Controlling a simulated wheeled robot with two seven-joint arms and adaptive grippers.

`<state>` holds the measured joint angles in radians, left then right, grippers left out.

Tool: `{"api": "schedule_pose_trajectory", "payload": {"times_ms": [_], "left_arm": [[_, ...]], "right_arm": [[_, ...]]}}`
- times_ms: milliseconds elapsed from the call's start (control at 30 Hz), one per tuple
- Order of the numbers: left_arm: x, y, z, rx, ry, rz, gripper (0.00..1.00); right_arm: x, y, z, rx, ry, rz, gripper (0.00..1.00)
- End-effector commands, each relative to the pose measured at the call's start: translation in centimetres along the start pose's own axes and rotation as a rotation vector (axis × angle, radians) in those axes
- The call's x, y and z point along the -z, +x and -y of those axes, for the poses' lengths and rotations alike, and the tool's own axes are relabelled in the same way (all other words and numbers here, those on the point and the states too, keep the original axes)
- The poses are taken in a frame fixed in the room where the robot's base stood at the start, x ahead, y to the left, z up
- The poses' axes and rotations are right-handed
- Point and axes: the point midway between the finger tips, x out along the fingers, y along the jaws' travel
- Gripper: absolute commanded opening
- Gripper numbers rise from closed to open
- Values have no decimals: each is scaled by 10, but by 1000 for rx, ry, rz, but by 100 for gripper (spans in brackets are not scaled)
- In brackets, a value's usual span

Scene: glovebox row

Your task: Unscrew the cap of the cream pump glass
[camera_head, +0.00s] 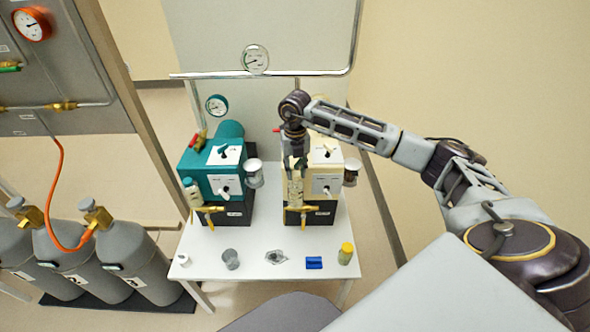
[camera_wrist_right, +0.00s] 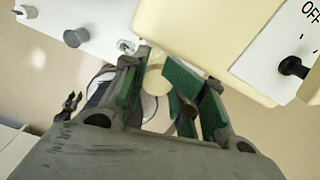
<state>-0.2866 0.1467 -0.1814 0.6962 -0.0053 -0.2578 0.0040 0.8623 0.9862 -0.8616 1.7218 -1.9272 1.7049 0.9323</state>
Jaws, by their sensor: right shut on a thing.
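The cream pump (camera_head: 341,170) stands on the white table, right of the teal pump. Its glass (camera_head: 295,188) is an upright clear cylinder at the pump's left front. My right gripper (camera_head: 295,163) reaches down onto the top of this glass from above. In the right wrist view the gripper (camera_wrist_right: 157,84) has its green-padded fingers on either side of a round cream cap (camera_wrist_right: 154,80) and is shut on it. The cream pump's body (camera_wrist_right: 205,35) is close beside the fingers there. The fingers partly hide the cap, and the glass below is hidden in that view. My left gripper is not in view.
The teal pump (camera_head: 203,163) stands close to the left. A grey cup (camera_head: 231,259), a crumpled piece (camera_head: 276,257), a blue block (camera_head: 314,263) and a yellow-capped jar (camera_head: 346,253) line the table's (camera_head: 215,275) front. Brass taps (camera_head: 300,209) stick out below the glass.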

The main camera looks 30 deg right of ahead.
Motion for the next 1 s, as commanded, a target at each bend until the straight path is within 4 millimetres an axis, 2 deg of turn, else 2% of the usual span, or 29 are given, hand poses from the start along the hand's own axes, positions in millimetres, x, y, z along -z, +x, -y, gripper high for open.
{"api": "schedule_pose_trajectory", "payload": {"times_ms": [533,1000], "left_arm": [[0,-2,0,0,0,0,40],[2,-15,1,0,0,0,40]], "right_arm": [[1,-2,-1,0,-2,-2,0],[1,-24,-1,-1,-2,-2,0]]}}
